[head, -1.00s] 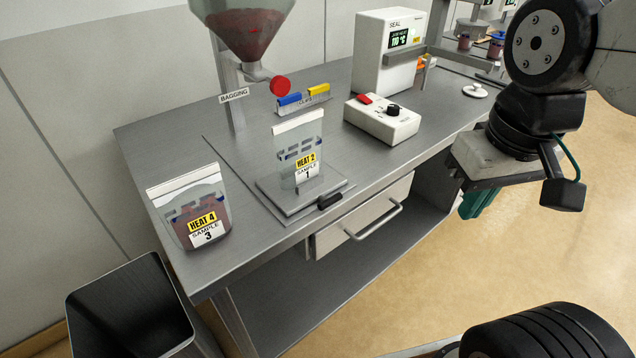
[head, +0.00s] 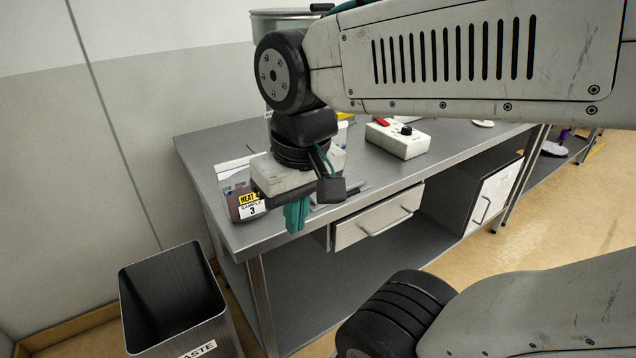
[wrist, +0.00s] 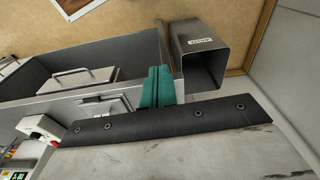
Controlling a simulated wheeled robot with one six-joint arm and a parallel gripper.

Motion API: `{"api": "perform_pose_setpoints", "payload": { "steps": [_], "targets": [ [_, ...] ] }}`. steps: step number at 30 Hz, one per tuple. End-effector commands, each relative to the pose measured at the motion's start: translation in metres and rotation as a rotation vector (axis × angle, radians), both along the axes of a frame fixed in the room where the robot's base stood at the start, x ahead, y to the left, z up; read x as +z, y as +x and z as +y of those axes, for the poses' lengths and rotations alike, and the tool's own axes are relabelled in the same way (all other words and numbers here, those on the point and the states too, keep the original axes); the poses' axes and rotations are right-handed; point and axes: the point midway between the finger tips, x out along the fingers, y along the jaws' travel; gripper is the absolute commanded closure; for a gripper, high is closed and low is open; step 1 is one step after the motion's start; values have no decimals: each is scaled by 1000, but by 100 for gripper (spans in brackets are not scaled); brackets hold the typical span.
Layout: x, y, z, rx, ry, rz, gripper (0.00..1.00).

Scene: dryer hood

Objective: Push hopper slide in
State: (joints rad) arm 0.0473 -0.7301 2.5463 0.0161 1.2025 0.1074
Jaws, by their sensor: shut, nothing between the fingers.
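The hopper (head: 285,20) shows only as a grey metal rim at the top of the head view. My arm hides its lower part and its slide, and neither shows in the wrist view. My gripper (head: 297,214) has green fingers, which are shut and empty. It points down by the bench's front edge, in front of the Heat 4 sample bag (head: 249,207) as the head view sees it. In the wrist view, my gripper (wrist: 157,87) shows at the bench edge, apart from the hopper.
The steel bench (head: 215,150) has a drawer (head: 375,221) below its front edge. A white control box (head: 400,139) stands on it to the right. A waste bin (head: 172,300) stands on the floor at the left; the bin (wrist: 205,60) also shows in the wrist view.

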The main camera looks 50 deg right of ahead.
Motion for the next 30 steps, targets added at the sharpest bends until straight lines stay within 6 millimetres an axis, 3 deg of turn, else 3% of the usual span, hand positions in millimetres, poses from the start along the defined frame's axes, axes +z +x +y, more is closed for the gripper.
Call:
{"api": "perform_pose_setpoints", "payload": {
  "steps": [5,8,12,18,21,24,25,30],
  "targets": [
    [-2,45,-37,-628,122,-17,100],
    [-6,75,-75,-1110,222,-35,100],
    [-17,105,-144,-1789,377,-58,100],
    [-37,115,-245,-2603,604,-91,100],
    [-46,110,-281,-2869,694,-102,100],
    [-51,106,-302,-3030,757,-108,100],
    [-53,106,-305,3030,-761,108,100],
    [-66,109,-313,2970,-753,102,100]
  ]
}}
